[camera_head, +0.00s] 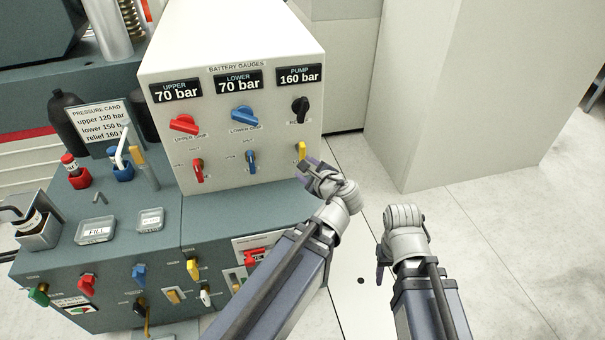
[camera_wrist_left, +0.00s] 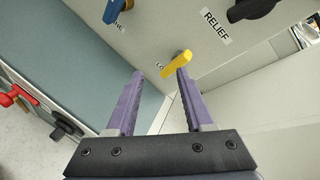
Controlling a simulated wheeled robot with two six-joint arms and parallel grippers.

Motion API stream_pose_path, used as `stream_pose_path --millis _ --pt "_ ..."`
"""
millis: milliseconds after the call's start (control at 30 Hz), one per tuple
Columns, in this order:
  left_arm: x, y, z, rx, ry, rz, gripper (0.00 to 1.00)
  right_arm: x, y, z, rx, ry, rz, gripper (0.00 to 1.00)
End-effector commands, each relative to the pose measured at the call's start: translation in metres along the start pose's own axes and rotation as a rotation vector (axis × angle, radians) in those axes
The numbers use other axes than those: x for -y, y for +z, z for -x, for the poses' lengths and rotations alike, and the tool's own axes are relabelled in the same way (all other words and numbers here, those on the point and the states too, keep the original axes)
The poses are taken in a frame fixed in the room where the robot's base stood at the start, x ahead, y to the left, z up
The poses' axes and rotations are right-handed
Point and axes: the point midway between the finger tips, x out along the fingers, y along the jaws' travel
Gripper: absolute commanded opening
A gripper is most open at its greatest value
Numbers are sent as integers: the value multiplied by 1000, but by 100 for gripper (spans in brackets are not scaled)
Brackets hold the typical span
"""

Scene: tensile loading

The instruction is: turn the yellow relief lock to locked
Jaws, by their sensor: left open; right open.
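The yellow relief lock (camera_head: 301,150) is a small lever on the front of the white gauge box, low at the right, below the black relief knob (camera_head: 300,106). In the head view it stands near vertical. It also shows in the left wrist view (camera_wrist_left: 177,65), just past the fingertips and close to the right-hand finger. My left gripper (camera_head: 310,166) is open just below the lock, with nothing between its fingers. I cannot tell whether a finger touches the lock. The lettering beside the lock is partly hidden. My right gripper (camera_head: 382,268) hangs at the lower right, open, away from the panel.
The gauge box (camera_head: 235,135) also carries red (camera_head: 184,124) and blue (camera_head: 244,116) knobs, with a red lever (camera_head: 198,170) and a blue lever (camera_head: 251,161) left of the lock. A pressure card (camera_head: 101,118) stands at the left. Floor right of the box is clear.

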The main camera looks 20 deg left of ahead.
Motion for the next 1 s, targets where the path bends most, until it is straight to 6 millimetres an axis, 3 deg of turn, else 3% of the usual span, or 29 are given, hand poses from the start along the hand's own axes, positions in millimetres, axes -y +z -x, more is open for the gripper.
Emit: stream_pose_path --millis 33,100,300,400,767,1000 --pt "-12 -14 -17 32 -47 -85 52 3 -2 -35 0 0 1 52" --pt "-10 -17 -27 82 -114 -220 52 6 -3 -57 -1 1 2 52" --pt "-5 -28 -45 222 -254 -563 52 10 -6 -106 -1 1 4 52" --pt "-2 -33 -49 273 -293 -686 52 12 -7 -120 -1 2 5 52" --pt "5 -34 -51 329 -328 -811 52 12 -8 -128 -2 2 6 52" --pt "18 -30 -80 328 -325 -807 52 12 -8 -128 -1 2 6 52"
